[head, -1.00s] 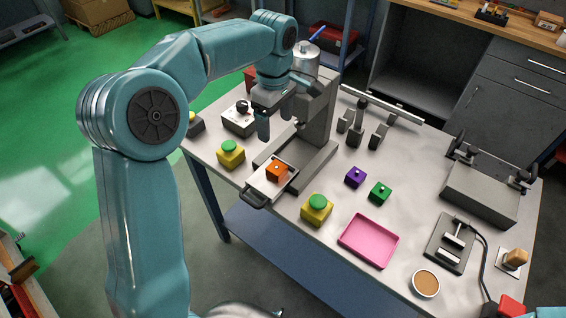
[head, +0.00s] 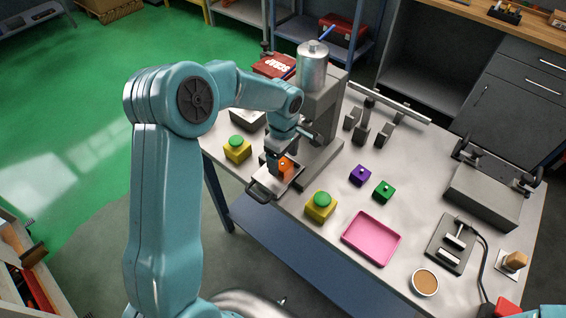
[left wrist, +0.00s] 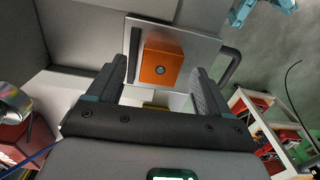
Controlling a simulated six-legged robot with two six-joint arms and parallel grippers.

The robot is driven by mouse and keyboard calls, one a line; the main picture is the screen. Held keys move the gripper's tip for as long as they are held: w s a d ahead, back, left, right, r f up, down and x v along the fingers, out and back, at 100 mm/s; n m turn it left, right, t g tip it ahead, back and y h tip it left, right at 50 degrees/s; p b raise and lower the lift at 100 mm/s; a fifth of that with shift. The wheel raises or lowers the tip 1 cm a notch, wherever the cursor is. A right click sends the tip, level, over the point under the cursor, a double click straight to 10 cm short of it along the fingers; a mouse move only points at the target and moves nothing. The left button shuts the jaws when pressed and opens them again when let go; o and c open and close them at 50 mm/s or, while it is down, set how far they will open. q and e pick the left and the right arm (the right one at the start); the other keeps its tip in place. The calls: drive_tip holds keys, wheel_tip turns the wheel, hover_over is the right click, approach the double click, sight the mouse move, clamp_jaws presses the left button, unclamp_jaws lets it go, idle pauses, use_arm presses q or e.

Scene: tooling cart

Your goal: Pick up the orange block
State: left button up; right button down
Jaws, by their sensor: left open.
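The orange block (head: 285,165) sits on the small metal tray (head: 266,188) with a dark handle, at the foot of the grey press (head: 320,130). In the left wrist view the orange block (left wrist: 161,64) shows a round dark stud on its face and lies between and beyond the two fingers. My left gripper (head: 280,165) is over the tray and partly covers the block in the head view. In the left wrist view my left gripper (left wrist: 165,85) is open, with clear gaps on both sides of the block. My right gripper is not in view.
Yellow blocks with green buttons (head: 237,149) (head: 320,206) flank the tray. A purple block (head: 360,175), a green block (head: 383,191) and a pink tray (head: 371,238) lie to the right. The press column rises close behind my gripper.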

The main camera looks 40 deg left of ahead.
use_arm(q)
drive_tip(key=shift+a+f, duration=0.1)
drive_tip(key=shift+f, duration=0.75)
drive_tip(key=shift+s+r, duration=0.15)
drive_tip(key=shift+s, duration=0.05)
drive_tip(key=shift+w, duration=0.25)
drive_tip(key=c, duration=1.3)
drive_tip(key=shift+s, duration=0.15)
drive_tip(key=shift+c, duration=0.4)
